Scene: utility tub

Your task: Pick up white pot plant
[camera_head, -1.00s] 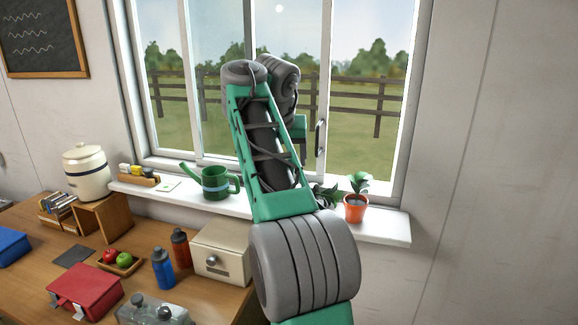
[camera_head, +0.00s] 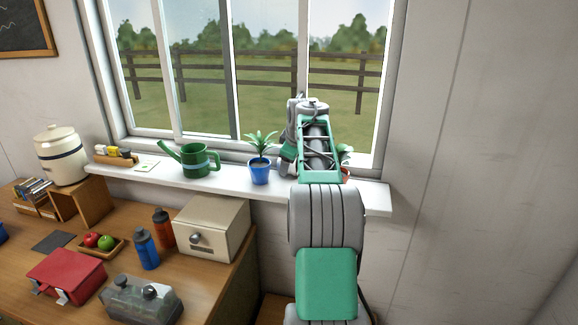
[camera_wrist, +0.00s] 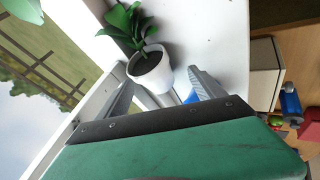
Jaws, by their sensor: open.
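The white pot plant (camera_wrist: 151,72), a white pot with dark soil and green leaves, stands on the white sill in the wrist view. My gripper (camera_wrist: 160,84) is open, with one finger to the left of the pot and the other to its right. The pot is at the mouth of the jaws; I cannot tell whether either finger touches it. In the head view my arm hides the white pot and the fingertips.
A blue pot plant (camera_head: 260,171) stands on the sill (camera_head: 374,197) left of my arm, with a green watering can (camera_head: 196,160) farther left. An orange pot plant (camera_head: 346,173) is mostly hidden behind my arm. The window frame (camera_head: 379,100) rises behind. A beige box (camera_head: 212,228) is on the desk.

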